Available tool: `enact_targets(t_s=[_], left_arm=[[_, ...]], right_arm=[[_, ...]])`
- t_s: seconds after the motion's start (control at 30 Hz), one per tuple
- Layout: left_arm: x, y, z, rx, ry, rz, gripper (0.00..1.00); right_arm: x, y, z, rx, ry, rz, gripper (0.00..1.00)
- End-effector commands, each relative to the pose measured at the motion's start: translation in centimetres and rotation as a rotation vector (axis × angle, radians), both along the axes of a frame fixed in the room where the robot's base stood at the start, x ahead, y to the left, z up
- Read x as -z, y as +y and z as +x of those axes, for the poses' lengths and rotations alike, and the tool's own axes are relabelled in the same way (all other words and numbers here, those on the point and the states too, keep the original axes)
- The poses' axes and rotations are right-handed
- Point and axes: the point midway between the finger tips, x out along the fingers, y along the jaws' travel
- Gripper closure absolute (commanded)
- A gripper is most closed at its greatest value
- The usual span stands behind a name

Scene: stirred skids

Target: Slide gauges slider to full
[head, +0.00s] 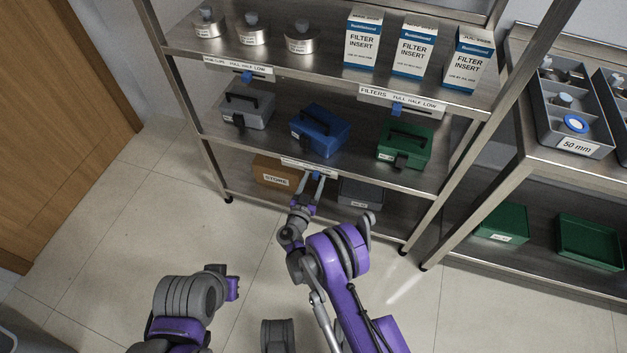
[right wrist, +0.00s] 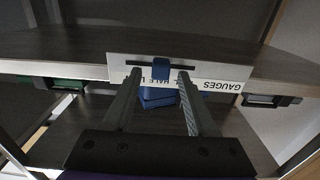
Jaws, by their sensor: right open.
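The gauges label strip (head: 308,164) is on the front edge of the lower middle shelf. In the right wrist view the label (right wrist: 215,73) appears upside down, reading GAUGES, with a dark slot. My left gripper is not clearly in view; only part of the left arm shows.
Grey, blue (head: 321,130) and green (head: 405,147) cases stand on the shelf above the label. A brown STORE box (head: 277,174) and a dark box (head: 360,193) sit below. Another label with a blue slider (head: 397,110) reads FILTERS. The floor at left is clear.

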Motion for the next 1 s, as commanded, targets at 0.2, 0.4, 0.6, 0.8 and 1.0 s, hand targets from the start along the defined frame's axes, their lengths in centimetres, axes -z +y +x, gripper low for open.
enact_targets(t_s=[0.2,0.4,0.6,0.8,1.0], left_arm=[[-0.01,0.0,0.0,0.0,0.0,0.0,1.0],[-0.01,0.0,0.0,0.0,0.0,0.0,1.0],[-0.01,0.0,0.0,0.0,0.0,0.0,1.0],[-0.01,0.0,0.0,0.0,0.0,0.0,1.0],[-0.01,0.0,0.0,0.0,0.0,0.0,1.0]], right_arm=[[-0.02,0.01,-0.01,0.0,0.0,0.0,0.48],[-0.02,0.02,-0.03,0.0,0.0,0.0,0.84],[-0.01,0.02,-0.03,0.0,0.0,0.0,1.0],[-0.01,0.03,-0.04,0.0,0.0,0.0,1.0],[0.0,0.04,-0.05,0.0,0.0,0.0,1.0]])
